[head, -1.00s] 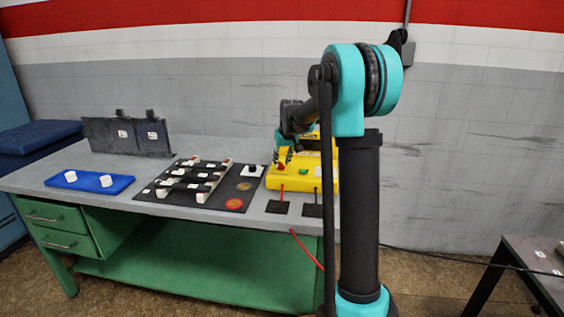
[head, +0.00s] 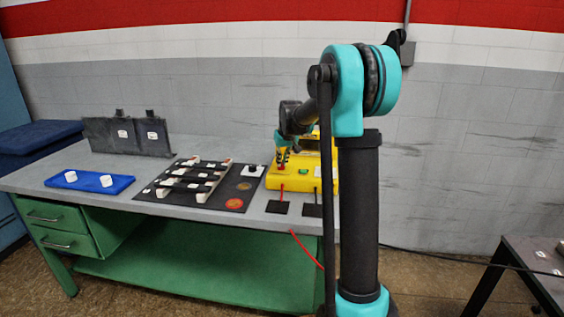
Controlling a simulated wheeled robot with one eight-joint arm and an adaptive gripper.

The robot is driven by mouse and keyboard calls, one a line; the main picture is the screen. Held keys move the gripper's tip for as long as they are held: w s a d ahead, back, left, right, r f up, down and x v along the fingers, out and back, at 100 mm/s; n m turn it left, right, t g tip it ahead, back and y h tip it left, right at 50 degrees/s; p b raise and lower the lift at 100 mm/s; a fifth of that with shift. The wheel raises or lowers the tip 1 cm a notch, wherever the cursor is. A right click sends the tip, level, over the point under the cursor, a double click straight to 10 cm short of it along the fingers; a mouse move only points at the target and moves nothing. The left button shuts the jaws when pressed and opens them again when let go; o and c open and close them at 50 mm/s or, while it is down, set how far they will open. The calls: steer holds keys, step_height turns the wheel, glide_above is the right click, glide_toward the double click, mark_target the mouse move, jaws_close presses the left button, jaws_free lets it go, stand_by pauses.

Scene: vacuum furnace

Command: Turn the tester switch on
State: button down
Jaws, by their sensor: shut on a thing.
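The yellow tester (head: 322,178) sits at the right end of the workbench, with a green part (head: 303,170) on its top. My gripper (head: 282,164) points down over the left part of the tester and is shut on a small red switch (head: 282,168), mostly hidden by the fingers. My arm and column cover the right side of the tester. The switch's position is too small to tell.
A dark board (head: 200,184) with black bars lies left of the tester, with a black knob (head: 252,170) near its right edge. Red and black leads run from the tester's front to dark pads (head: 277,207).

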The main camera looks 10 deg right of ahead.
steer(key=m, duration=0.2)
steer(key=m+h, duration=0.1)
steer(key=m, duration=0.1)
steer(key=m+h, duration=0.1)
steer(key=shift+a+m, duration=0.3)
steer(key=shift+m, duration=0.1)
steer(key=m+h, duration=0.1)
steer(key=m, duration=0.2)
steer(key=m+g+h, duration=0.1)
steer(key=m, duration=0.1)
steer(key=shift+w+a+m+g, duration=0.15)
steer(key=shift+m+g, duration=0.15)
steer(key=shift+m, duration=0.1)
steer(key=c, duration=1.6)
jaws_free()
steer(key=v, duration=1.2)
steer(key=shift+a, duration=0.1)
